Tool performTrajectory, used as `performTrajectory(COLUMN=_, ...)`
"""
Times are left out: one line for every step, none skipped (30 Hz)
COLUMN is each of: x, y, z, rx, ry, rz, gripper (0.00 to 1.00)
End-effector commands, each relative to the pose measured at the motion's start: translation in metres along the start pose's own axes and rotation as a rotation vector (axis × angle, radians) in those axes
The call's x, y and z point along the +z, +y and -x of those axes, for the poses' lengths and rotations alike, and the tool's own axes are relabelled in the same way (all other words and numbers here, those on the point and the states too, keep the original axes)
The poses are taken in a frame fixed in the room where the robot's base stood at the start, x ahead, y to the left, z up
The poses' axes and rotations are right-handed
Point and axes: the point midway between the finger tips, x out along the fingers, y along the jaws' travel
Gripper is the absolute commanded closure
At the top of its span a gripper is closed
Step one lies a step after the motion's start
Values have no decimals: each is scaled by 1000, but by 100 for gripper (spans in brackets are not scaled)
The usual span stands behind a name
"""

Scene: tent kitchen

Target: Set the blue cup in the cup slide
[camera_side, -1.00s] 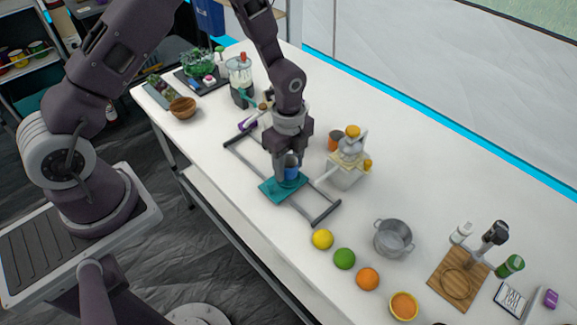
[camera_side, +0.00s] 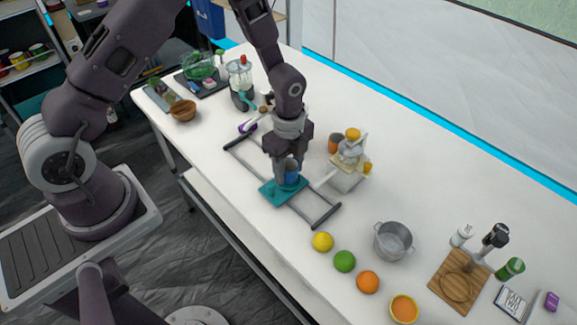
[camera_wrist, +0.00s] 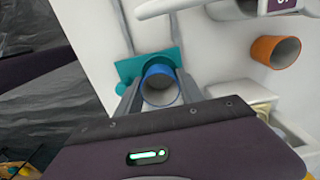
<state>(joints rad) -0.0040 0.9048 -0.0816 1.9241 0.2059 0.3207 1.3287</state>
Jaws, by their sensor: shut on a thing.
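The blue cup (camera_side: 292,178) stands upright between the fingers of my gripper (camera_side: 285,180), which is shut on it. In the wrist view the cup (camera_wrist: 160,86) shows its open round mouth, with a finger on each side. The cup slide is a teal plate (camera_side: 270,192) on two grey rails (camera_side: 302,210) with dark end bars. The cup is over the teal plate, which also shows in the wrist view (camera_wrist: 130,67). The cup's base is hidden, so I cannot tell whether it touches the plate.
A juicer-like press (camera_side: 348,162) and an orange cup (camera_side: 335,143) stand just right of the slide. A lemon (camera_side: 323,242), a lime (camera_side: 344,261), an orange (camera_side: 368,282) and a metal pot (camera_side: 393,240) stand nearer the front right. A blender (camera_side: 241,82) stands behind left.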

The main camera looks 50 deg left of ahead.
Motion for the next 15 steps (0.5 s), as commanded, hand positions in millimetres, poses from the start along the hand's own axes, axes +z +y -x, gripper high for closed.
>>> performTrajectory(x=0, y=0, z=-1, rx=0, ry=0, rz=0, gripper=78)
performTrajectory(x=0, y=0, z=-2, rx=0, ry=0, rz=0, gripper=78)
performTrajectory(x=0, y=0, z=-2, rx=0, ry=0, rz=0, gripper=78)
performTrajectory(x=0, y=0, z=-3, rx=0, ry=0, rz=0, gripper=78)
performTrajectory(x=0, y=0, z=-4, rx=0, ry=0, rz=0, gripper=78)
performTrajectory(x=0, y=0, z=-4, rx=-1, ry=0, rz=0, gripper=78)
performTrajectory(x=0, y=0, z=-5, rx=-1, ry=0, rz=0, gripper=78)
performTrajectory(x=0, y=0, z=-6, rx=-1, ry=0, rz=0, gripper=78)
performTrajectory(x=0, y=0, z=-6, rx=-1, ry=0, rz=0, gripper=78)
performTrajectory(x=0, y=0, z=-7, rx=-1, ry=0, rz=0, gripper=78)
performTrajectory(x=0, y=0, z=-8, rx=-1, ry=0, rz=1, gripper=78)
performTrajectory(x=0, y=0, z=-8, rx=0, ry=0, rz=1, gripper=78)
performTrajectory(x=0, y=0, z=-9, rx=0, ry=0, rz=1, gripper=78)
performTrajectory(x=0, y=0, z=-10, rx=0, ry=0, rz=1, gripper=78)
performTrajectory(x=0, y=0, z=-10, rx=0, ry=0, rz=1, gripper=78)
